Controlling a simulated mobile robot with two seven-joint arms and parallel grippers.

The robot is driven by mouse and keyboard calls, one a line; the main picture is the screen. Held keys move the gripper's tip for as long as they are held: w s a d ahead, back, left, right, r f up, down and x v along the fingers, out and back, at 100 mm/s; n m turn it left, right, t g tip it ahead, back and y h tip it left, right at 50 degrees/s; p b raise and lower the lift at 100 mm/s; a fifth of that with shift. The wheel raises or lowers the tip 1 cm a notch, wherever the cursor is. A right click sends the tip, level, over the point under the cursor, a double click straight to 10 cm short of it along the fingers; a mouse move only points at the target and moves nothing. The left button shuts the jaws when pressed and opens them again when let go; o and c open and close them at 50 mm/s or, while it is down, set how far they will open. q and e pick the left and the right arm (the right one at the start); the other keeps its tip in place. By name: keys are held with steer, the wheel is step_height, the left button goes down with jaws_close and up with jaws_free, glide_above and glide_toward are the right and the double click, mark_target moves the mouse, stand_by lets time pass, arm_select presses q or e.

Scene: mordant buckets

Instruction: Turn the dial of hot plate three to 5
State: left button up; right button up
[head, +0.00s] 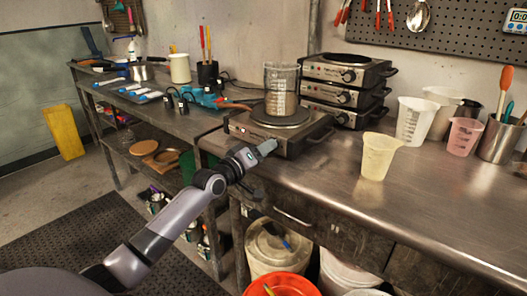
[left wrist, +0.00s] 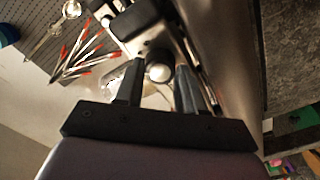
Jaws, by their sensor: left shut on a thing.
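A single hot plate (head: 312,133) stands on the steel bench, with a tall clear beaker (head: 282,90) on its round plate. My left gripper (head: 267,148) is at the front of this hot plate and hides its dial in the head view. In the left wrist view, a round, pale-faced dial (left wrist: 158,72) sits between the two dark fingers of the left gripper (left wrist: 160,86), which is shut on it. The number the dial points to cannot be read. No label shows whether this is hot plate three. My right gripper is not in view.
A stack of hot plates (head: 345,75) stands behind to the right. A yellowish cup (head: 378,157), a white measuring jug (head: 414,122) and a pink jug (head: 463,136) stand farther right. Buckets (head: 275,250) sit under the bench. The bench front right is clear.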

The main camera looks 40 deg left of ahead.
arm_select(q)
steer(key=m, duration=0.3)
steer(key=shift+m+p, duration=0.3)
steer(key=shift+m, duration=0.1)
steer(key=m+p, duration=0.1)
steer(key=m, duration=0.3)
steer(key=m+p, duration=0.1)
steer(key=m, duration=0.2)
steer(key=shift+m, duration=0.5)
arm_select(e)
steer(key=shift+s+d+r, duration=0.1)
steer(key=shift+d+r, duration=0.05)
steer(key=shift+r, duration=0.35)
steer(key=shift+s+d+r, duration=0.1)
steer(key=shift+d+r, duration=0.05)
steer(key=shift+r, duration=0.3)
arm_select(q)
steer(key=shift+f, duration=0.1)
steer(key=o, duration=1)
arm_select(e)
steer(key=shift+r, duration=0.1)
arm_select(q)
steer(key=shift+o, duration=0.2)
steer(key=shift+s, duration=0.1)
steer(key=s, duration=0.7)
steer(key=shift+a+p, duration=0.3)
